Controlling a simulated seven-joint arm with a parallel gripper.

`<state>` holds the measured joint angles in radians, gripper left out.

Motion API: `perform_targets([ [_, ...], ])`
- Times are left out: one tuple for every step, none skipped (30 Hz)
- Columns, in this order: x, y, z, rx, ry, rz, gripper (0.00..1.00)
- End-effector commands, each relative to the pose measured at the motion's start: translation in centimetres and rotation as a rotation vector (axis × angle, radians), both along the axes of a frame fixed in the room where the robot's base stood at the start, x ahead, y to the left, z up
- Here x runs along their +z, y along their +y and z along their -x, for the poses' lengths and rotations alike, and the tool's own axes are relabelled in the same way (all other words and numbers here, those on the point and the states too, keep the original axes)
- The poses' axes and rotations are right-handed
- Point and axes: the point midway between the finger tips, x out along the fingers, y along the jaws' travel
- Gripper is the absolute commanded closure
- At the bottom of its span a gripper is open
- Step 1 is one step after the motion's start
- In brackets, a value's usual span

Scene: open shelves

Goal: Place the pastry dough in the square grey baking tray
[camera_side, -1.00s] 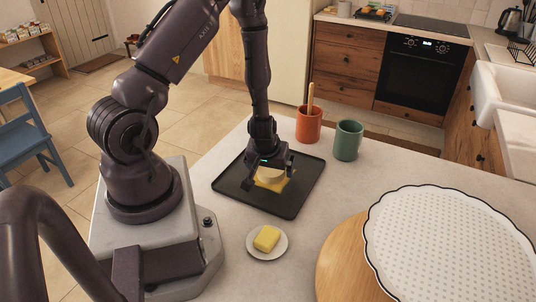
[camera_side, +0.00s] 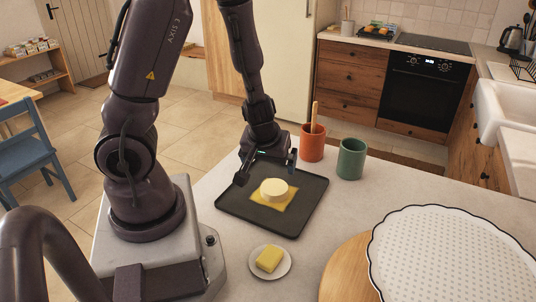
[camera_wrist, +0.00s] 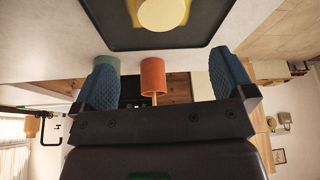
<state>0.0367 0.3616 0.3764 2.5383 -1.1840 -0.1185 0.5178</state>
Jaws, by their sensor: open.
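The pastry dough (camera_side: 274,189) is a pale round disc. It rests on a yellow square sheet (camera_side: 288,204) in the dark grey square baking tray (camera_side: 234,201) on the counter. In the wrist view the dough (camera_wrist: 164,14) shows at the top edge, partly cut off, with the tray (camera_wrist: 110,40) around it. My gripper (camera_side: 268,170) is open and empty. It is above the far side of the tray, apart from the dough. In the wrist view its two blue fingers (camera_wrist: 165,85) are wide apart with nothing between them.
An orange cup (camera_side: 312,146) with a wooden handle in it and a green cup (camera_side: 351,160) stand behind the tray. A small plate (camera_side: 286,269) with butter (camera_side: 269,258) is in front. A round wooden board (camera_side: 345,280) and a white scalloped dish (camera_side: 450,255) are at right.

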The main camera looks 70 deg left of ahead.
Motion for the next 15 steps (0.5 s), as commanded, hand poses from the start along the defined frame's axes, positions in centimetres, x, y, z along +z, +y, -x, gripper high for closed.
perform_targets([
  [0.4, -0.4, -0.4, -0.016, -0.016, 0.013, 0.0],
  [0.8, -0.8, -0.7, -0.032, -0.03, 0.026, 0.0],
  [1.5, -1.5, -1.4, -0.064, -0.057, 0.052, 0.0],
  [2.2, -2.3, -2.0, -0.097, -0.081, 0.077, 0.0],
  [3.1, -3.1, -2.6, -0.137, -0.109, 0.104, 0.0],
  [4.5, -4.5, -3.4, -0.201, -0.149, 0.144, 0.0],
  [5.8, -5.6, -3.8, -0.256, -0.177, 0.174, 0.0],
  [7.1, -6.8, -4.2, -0.318, -0.202, 0.201, 0.0],
  [9.0, -8.3, -4.3, -0.402, -0.23, 0.232, 0.0],
  [10.4, -9.4, -4.3, -0.466, -0.246, 0.249, 0.0],
  [11.8, -10.4, -4.0, -0.527, -0.255, 0.26, 0.0],
  [13.5, -11.5, -3.4, -0.607, -0.263, 0.265, 0.0],
  [14.7, -12.2, -2.9, -0.663, -0.263, 0.263, 0.0],
  [15.8, -12.8, -2.2, -0.717, -0.258, 0.253, 0.0],
  [17.1, -13.3, -1.2, -0.782, -0.246, 0.232, 0.0],
])
